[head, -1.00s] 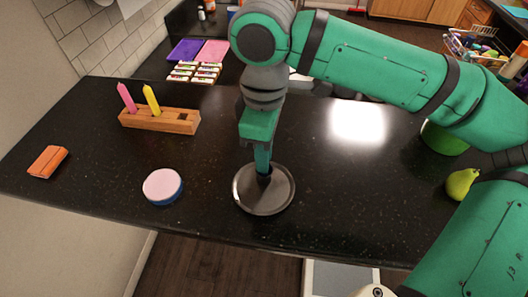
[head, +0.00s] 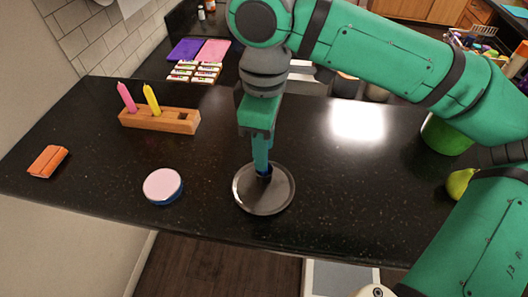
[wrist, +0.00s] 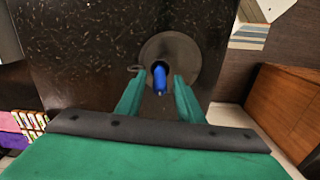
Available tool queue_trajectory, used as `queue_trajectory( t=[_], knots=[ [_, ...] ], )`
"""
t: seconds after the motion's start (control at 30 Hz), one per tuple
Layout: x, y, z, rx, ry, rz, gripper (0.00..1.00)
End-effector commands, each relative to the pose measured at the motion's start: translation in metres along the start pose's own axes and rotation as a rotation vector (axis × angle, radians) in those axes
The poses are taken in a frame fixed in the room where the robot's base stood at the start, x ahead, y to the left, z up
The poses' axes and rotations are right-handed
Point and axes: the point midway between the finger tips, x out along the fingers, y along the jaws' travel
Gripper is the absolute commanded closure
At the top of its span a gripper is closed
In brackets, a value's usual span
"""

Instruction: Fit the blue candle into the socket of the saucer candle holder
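The dark saucer candle holder (head: 248,203) sits on the black counter near its front edge. It also shows in the wrist view (wrist: 188,51). The blue candle (wrist: 159,78) stands at the middle of the saucer, pointing up toward the wrist camera. Only a small blue part (head: 265,171) shows in the head view, below my fingers. Its lower end and the socket are hard to make out. My gripper (head: 262,170) is directly above the saucer, pointing down. In the wrist view its fingers (wrist: 158,80) stand either side of the candle with gaps, so it looks open.
A wooden block (head: 160,120) holds a pink candle (head: 127,97) and a yellow candle (head: 151,99). A round pink-topped tin (head: 162,186) and an orange item (head: 47,161) lie left. A pear (head: 459,184) and green bowl (head: 445,136) are right. The counter centre is clear.

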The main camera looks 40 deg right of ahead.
Motion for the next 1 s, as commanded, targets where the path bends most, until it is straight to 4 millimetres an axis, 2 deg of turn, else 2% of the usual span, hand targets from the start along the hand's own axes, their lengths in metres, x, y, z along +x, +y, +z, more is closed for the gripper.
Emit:
queue_trajectory(
  t=[0.1, 0.3, 0.5, 0.7, 1.0],
  knots=[
    [-0.026, 0.0, -0.001, -0.001, 0.002, 0.002, 0.66],
    [-0.065, 0.0, -0.001, -0.001, 0.002, 0.0, 0.66],
    [-0.089, 0.001, 0.0, 0.002, 0.0, 0.0, 0.66],
    [-0.097, 0.0, 0.0, -0.001, 0.0, -0.001, 0.66],
    [-0.097, 0.0, -0.001, -0.002, 0.0, 0.0, 0.66]
  ],
)
